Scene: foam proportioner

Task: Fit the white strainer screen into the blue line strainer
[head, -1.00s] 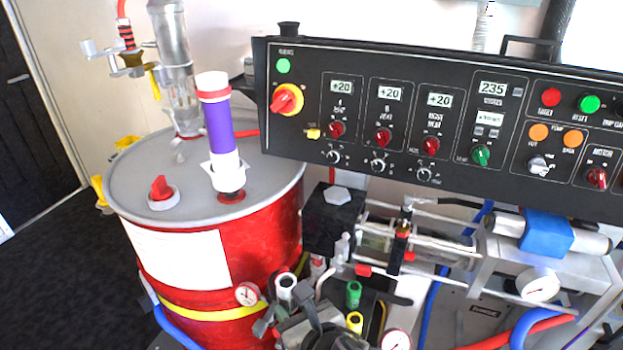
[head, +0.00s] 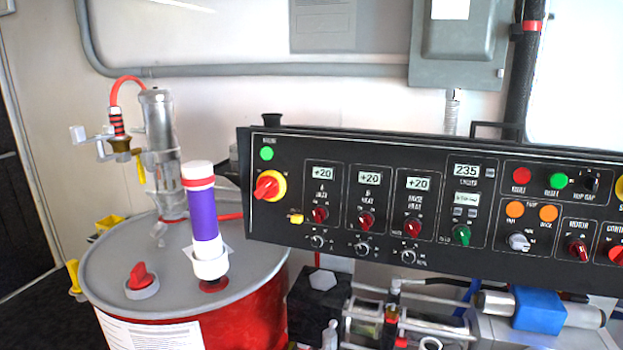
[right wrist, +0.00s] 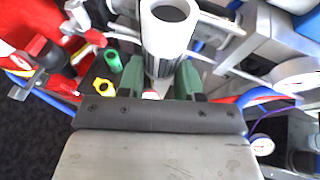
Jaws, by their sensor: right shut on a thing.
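The white strainer screen (right wrist: 168,35) is a hollow white cylinder with a round opening at its top and a grey lower part. In the right wrist view it stands between the green fingers of my right gripper (right wrist: 160,84), which is shut on it. A small white rim (head: 430,343) at the bottom edge of the head view is probably its top. A blue block (head: 539,310) sits around a horizontal grey cylinder at the lower right; I cannot tell whether it is the line strainer. My left gripper is in neither current view.
The black control panel (head: 440,272) spans the middle right. A red drum (head: 250,318) with a grey lid stands left, carrying a purple and white tube (head: 204,215). Green (right wrist: 112,60) and yellow (right wrist: 103,88) fittings lie left of the screen in the wrist view. Hoses run at the right.

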